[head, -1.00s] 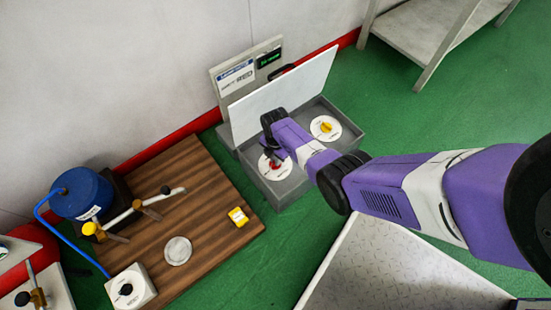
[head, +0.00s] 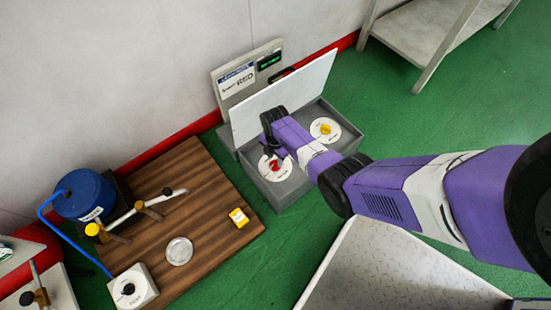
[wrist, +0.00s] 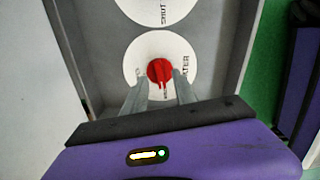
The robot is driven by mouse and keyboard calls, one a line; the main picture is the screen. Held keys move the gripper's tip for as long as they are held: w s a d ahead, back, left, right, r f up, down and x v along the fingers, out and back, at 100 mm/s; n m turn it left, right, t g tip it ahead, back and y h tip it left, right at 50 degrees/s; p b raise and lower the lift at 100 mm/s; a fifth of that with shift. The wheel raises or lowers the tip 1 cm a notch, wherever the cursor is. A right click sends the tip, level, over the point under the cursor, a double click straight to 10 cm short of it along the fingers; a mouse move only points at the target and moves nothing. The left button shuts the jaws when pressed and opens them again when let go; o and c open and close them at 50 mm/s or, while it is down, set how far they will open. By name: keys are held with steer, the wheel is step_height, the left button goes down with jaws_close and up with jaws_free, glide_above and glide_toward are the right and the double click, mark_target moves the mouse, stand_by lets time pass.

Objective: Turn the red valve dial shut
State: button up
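The red valve dial (head: 275,166) sits on a white disc (head: 283,175) in the near-left part of the open grey box. In the wrist view, the red dial (wrist: 160,70) shows a raised red bar pointing down the picture, towards my gripper. My gripper (head: 270,152) is over the box beside the dial in the head view. In the wrist view, my gripper (wrist: 160,84) has its two grey fingers apart, one on each side of the bar's lower end, with nothing held. I cannot tell whether the fingertips touch the dial.
A yellow dial (head: 326,128) on a second white disc lies farther right in the box. The raised white lid (head: 285,97) and a display panel (head: 247,75) stand behind.

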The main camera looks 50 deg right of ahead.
mark_target(275, 163)
step_height(275, 163, up, 5)
steer(key=shift+r+p, duration=0.2)
steer(key=shift+p, duration=1.05)
steer(key=shift+a+f, duration=0.1)
